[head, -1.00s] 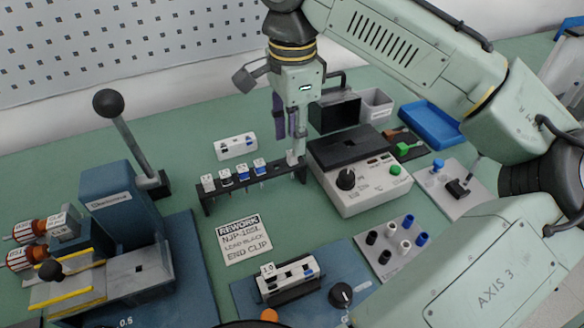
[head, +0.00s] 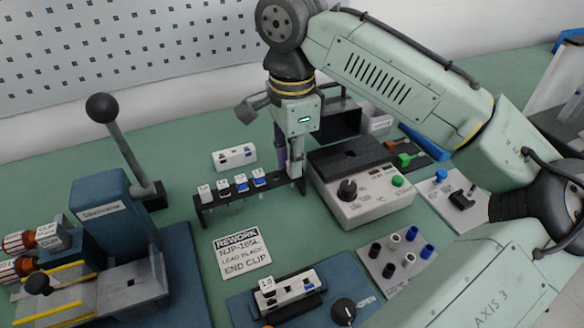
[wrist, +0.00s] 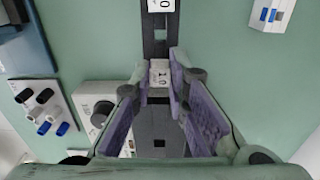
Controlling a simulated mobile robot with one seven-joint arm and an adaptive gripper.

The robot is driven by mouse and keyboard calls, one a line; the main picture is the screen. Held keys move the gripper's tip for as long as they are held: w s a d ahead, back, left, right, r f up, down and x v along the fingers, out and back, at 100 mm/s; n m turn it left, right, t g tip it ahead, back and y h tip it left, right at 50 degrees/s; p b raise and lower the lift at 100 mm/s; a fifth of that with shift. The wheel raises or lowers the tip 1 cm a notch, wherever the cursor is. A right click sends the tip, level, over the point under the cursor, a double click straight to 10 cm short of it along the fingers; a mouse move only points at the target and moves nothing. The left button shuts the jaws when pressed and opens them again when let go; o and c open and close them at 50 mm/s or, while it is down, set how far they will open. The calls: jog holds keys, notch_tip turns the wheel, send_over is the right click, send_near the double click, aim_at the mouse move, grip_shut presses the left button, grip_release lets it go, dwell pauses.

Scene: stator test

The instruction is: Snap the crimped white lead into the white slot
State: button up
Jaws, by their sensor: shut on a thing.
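My gripper (head: 296,165) is low over the right end of a black rack (head: 222,206). In the wrist view its purple-padded fingers (wrist: 160,76) are shut on a small white tagged lead end (wrist: 159,68). The lead's lower part is hidden from the wrist camera. Several other leads with white tags, some with blue ends (head: 241,183), stand in the rack to the left. A white connector housing (head: 290,286) with dark and blue slots sits in a black holder on a blue base at the front. Its white slot is too small to tell apart.
A second white housing (head: 234,156) lies behind the rack. A grey tester box (head: 365,204) with a black knob stands close right of the gripper. A plate of black, white and blue posts (head: 382,263), a rework card (head: 242,251) and a blue lever press (head: 112,215) surround the open green mat.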

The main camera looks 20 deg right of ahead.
grip_shut()
jog(key=shift+r, duration=0.1)
jog(key=shift+r+p, duration=2.7)
jog(key=shift+r, duration=0.15)
jog(key=shift+f, duration=0.1)
